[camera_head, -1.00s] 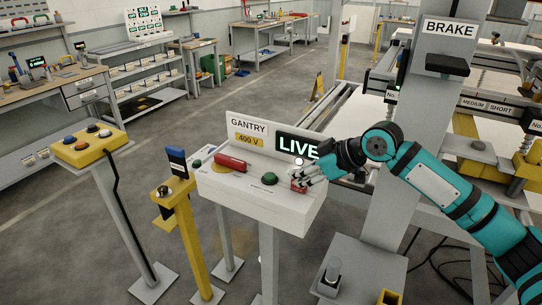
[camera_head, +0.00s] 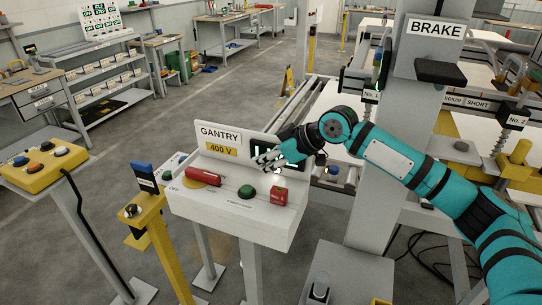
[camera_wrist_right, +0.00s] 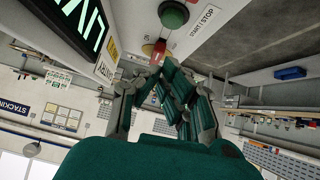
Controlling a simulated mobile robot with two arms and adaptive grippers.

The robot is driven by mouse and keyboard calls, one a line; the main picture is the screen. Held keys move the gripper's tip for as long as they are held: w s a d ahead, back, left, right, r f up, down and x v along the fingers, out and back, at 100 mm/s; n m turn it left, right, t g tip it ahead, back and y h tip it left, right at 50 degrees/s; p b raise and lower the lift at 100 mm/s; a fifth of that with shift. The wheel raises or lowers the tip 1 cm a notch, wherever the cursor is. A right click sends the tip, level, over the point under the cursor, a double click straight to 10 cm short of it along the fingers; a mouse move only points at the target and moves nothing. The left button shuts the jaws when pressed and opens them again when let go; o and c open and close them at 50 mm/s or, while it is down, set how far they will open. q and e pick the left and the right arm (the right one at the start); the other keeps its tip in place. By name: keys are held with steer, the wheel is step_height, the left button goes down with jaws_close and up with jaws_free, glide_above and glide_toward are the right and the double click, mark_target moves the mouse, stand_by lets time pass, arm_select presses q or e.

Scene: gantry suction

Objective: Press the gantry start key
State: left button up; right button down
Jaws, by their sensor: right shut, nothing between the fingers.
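The gantry box (camera_head: 236,221) is a pale console with a GANTRY 400 V sign (camera_head: 220,141) on its back panel. A green button (camera_head: 249,193) sits on its top, and it also shows in the right wrist view (camera_wrist_right: 174,15) beside a START / STOP label (camera_wrist_right: 203,24). A red handle (camera_head: 203,175) lies to its left and a red block (camera_head: 279,195) to its right. My right gripper (camera_head: 262,163) is shut and empty, above the console behind the green button, apart from it. It partly hides the lit display (camera_head: 292,154). My left gripper is not in view.
A yellow button box (camera_head: 40,169) on a stand is at the left. A yellow post (camera_head: 157,236) with a blue-topped part stands just left of the console. The grey BRAKE column (camera_head: 385,170) rises at the right. Open floor lies behind the console.

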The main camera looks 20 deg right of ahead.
mark_target(251, 189)
steer(key=p+x, duration=0.1)
steer(key=x, duration=0.4)
steer(key=shift+w+a+f, duration=0.1)
steer(key=shift+w+a, duration=0.05)
steer(key=shift+a, duration=0.1)
step_height(251, 189, down, 3)
steer(key=shift+w+r+p, duration=0.1)
steer(key=shift+r+p, duration=0.1)
steer(key=shift+p, duration=0.45)
steer(key=shift+d+f, duration=0.1)
steer(key=shift+f, duration=0.45)
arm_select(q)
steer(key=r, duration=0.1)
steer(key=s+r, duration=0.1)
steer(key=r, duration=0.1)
arm_select(e)
steer(key=shift+f, duration=0.15)
